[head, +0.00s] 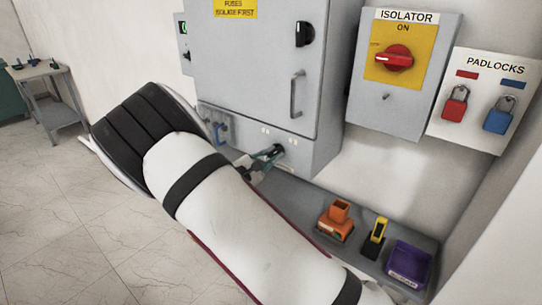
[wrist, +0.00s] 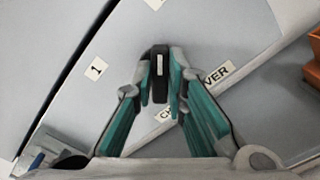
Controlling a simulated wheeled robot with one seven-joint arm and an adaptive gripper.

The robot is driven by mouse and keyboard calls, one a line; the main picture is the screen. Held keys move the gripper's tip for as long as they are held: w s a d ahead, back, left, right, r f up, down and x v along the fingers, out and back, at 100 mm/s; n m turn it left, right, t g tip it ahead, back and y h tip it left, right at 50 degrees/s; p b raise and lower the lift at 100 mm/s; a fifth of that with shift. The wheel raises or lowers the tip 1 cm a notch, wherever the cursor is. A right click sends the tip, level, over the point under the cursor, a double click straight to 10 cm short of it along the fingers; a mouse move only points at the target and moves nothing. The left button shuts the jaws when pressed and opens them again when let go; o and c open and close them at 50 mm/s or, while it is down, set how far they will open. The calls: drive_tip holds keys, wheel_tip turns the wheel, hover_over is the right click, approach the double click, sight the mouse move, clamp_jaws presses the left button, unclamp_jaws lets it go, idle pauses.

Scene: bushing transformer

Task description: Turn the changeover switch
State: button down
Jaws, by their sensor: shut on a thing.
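The changeover switch is a black knob (wrist: 158,62) with a white line on its face, on the grey lower panel. The white line stands upright in the wrist view. My gripper (wrist: 160,85) is shut on the knob, one teal-padded finger on each side. A label "1" (wrist: 96,68) is left of the knob in the wrist view. A label (wrist: 218,74) ending in "VER" is partly hidden behind the right finger. In the head view my gripper (head: 268,158) reaches the lower panel below the big cabinet, and the knob is mostly covered there.
The grey cabinet (head: 250,75) has a door handle (head: 296,94) above the switch. An isolator (head: 394,58) with a red knob and a padlock board (head: 490,100) are at right. An orange item (head: 336,221), a yellow-black item (head: 375,238) and a purple bin (head: 408,260) are on the shelf.

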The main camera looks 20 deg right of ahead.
drive_tip(key=c, duration=1.6)
unclamp_jaws()
drive_tip(key=v, duration=1.2)
drive_tip(key=s+d+r+m+g+y, duration=0.3)
drive_tip(key=s+d+r+m+g, duration=0.15)
drive_tip(key=s+d, duration=0.25)
drive_tip(key=s+d+r+m+g+y, duration=0.2)
drive_tip(key=s+d+r+m+g, duration=0.1)
drive_tip(key=s+d+m+g, duration=0.25)
drive_tip(key=s+a+r+m+t+y, duration=0.1)
drive_tip(key=s+r+m+t+y, duration=0.1)
drive_tip(key=s, duration=0.7)
drive_tip(key=s+a+r+m+t+y, duration=0.1)
drive_tip(key=s+r+m+t+y, duration=0.2)
drive_tip(key=s+r+y, duration=0.4)
drive_tip(key=s+m+b, duration=0.1)
drive_tip(key=s, duration=0.2)
drive_tip(key=shift+a+y, duration=0.3)
drive_tip(key=shift+a, duration=0.1)
